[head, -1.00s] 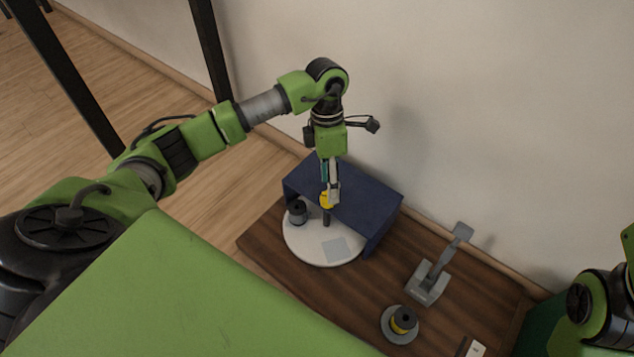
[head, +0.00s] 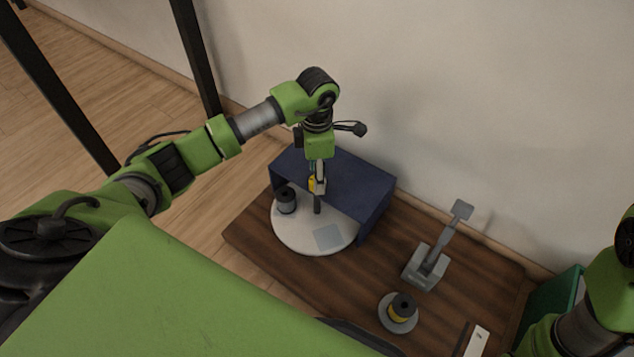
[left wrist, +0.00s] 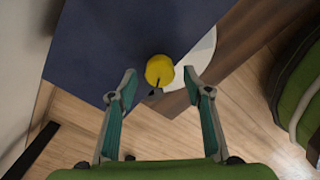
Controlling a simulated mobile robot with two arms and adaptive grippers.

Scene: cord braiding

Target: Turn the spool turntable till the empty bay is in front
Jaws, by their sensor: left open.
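The spool turntable (head: 290,238) is a white disc on the wooden bench, its back part under a dark blue cover (head: 345,182). A dark grey spool (head: 286,200) stands on its left side. A pale square patch (head: 328,237) at the front right is bare. A dark post (head: 317,205) rises from the disc, with a yellow knob (head: 311,184) above it. My left gripper (head: 319,188) points down at the knob. In the left wrist view the open fingers (left wrist: 160,85) stand either side of the yellow knob (left wrist: 159,70), with gaps. The bays under the cover are hidden.
A grey lever device (head: 426,267) and a yellow-and-black spool (head: 402,308) on a grey dish stand to the right on the bench (head: 265,250). A white strip (head: 477,343) lies front right. A green box (head: 555,305) is at the right end. The wall is close behind.

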